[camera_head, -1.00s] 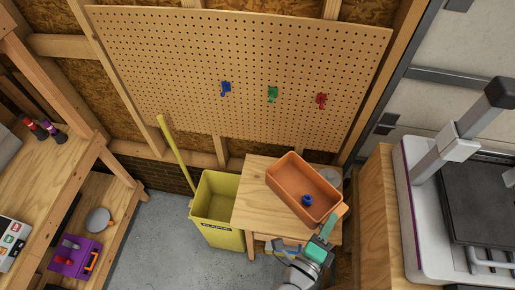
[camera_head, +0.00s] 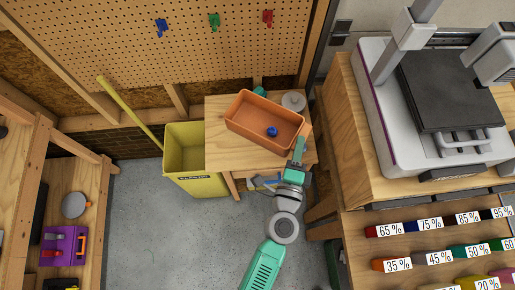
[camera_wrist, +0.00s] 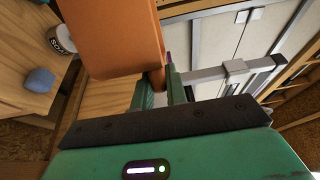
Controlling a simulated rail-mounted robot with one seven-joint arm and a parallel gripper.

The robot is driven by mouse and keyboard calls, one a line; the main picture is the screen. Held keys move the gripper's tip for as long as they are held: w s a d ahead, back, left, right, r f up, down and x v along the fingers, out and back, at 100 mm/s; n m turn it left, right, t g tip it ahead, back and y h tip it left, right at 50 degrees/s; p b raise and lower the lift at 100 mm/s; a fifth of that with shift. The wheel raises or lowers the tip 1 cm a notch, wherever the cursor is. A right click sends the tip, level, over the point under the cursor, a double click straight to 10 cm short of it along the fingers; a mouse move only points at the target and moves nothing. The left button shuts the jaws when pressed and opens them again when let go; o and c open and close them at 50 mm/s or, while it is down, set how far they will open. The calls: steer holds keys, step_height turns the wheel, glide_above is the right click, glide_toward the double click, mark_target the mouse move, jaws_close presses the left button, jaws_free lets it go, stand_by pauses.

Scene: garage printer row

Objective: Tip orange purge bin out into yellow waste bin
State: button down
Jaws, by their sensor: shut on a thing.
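The orange purge bin (camera_head: 250,127) is over the small wooden table, open side up, with a small blue piece (camera_head: 272,131) inside. My gripper (camera_head: 298,150) is shut on the bin's right end; in the wrist view, the fingers (camera_wrist: 160,92) meet the edge of the orange bin (camera_wrist: 110,35). I cannot tell whether the bin touches the table. The yellow waste bin (camera_head: 205,186) stands on the floor just left of the table, its top open. Its inside looks empty from here.
The small wooden table (camera_head: 218,108) also bears a grey-white round container (camera_head: 293,101) and a teal object (camera_head: 260,91) behind the bin. A yellow pole (camera_head: 130,110) leans by the waste bin. A printer (camera_head: 400,120) on a wooden cabinet stands right. Pegboard is behind.

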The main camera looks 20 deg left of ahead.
steer(key=s+f+n+g+y+b, duration=0.1)
steer(key=f+n+y+b, duration=0.1)
steer(key=f+b, duration=0.5)
steer(key=s+d+f+n+g+y+b, duration=0.1)
steer(key=f+y+b, duration=0.3)
steer(key=f+b, duration=0.4)
steer(key=s+f+n+g+y+b, duration=0.1)
steer(key=s+f+n+y+b, duration=0.2)
steer(key=f+b, duration=0.5)
step_height(320, 180, down, 5)
steer(key=shift+d+r, duration=0.15)
steer(key=shift+d, duration=0.2)
steer(key=w+b, duration=0.1)
steer(key=w, duration=0.4)
steer(key=w+a+f+b, duration=0.1)
steer(key=w, duration=0.4)
steer(key=w+b, duration=0.1)
steer(key=w, duration=0.4)
steer(key=shift+a+f, duration=0.25)
steer(key=shift+w+f+b, duration=0.25)
steer(key=shift+f+b, duration=0.2)
steer(key=shift+f, duration=0.3)
steer(key=shift+w+f+b, duration=0.2)
steer(key=shift+f+b, duration=0.2)
steer(key=shift+f, duration=0.45)
